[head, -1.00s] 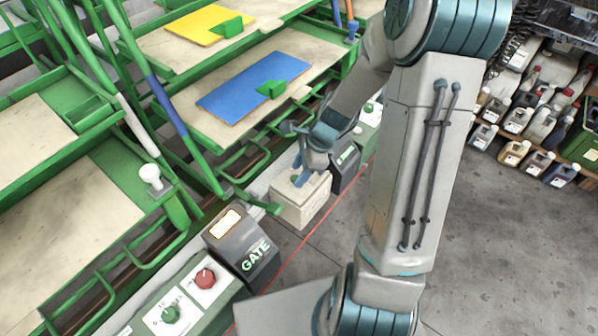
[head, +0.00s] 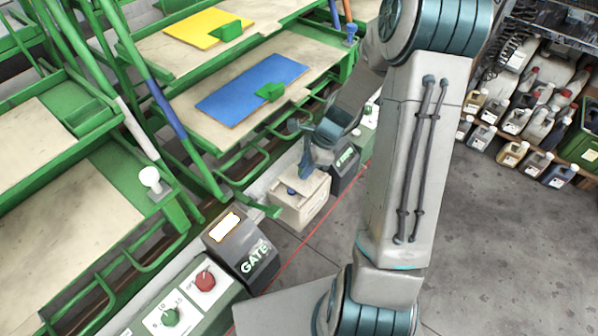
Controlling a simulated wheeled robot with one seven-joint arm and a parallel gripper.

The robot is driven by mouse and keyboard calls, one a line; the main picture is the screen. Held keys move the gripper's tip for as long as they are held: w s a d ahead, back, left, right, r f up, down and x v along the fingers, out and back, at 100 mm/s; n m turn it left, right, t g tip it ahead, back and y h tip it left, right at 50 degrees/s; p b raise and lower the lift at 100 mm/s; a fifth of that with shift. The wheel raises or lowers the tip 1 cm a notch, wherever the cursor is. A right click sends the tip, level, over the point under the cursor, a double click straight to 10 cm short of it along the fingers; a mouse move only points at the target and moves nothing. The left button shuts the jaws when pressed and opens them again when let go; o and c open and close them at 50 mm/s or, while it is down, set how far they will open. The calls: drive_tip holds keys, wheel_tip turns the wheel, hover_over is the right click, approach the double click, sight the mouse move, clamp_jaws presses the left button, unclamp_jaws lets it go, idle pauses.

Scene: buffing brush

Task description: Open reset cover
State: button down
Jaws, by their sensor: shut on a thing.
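The beige reset box (head: 302,212) stands in the row of control boxes at the middle of the head view. Its pale cover (head: 293,181) looks tilted up from the box top, with a small dark blue spot, perhaps a button, showing beneath it. My gripper (head: 304,172) reaches down over the box from behind and is shut on the cover. The fingers are small here, and the exact contact is partly hidden.
A dark GATE box (head: 243,248) stands nearer, and another dark labelled box (head: 345,167) is just behind the reset box. A panel with a red knob (head: 205,281) and a green knob (head: 170,317) is at lower left. Green-framed shelves (head: 150,215) line the left.

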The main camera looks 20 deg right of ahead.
drive_tip(key=shift+w+d, duration=0.6)
drive_tip(key=shift+d, duration=0.1)
drive_tip(key=c, duration=1.2)
unclamp_jaws()
drive_tip(key=v, duration=1.3)
drive_tip(key=shift+d+r, duration=0.15)
drive_tip(key=shift+r, duration=0.25)
drive_tip(key=shift+s, duration=0.1)
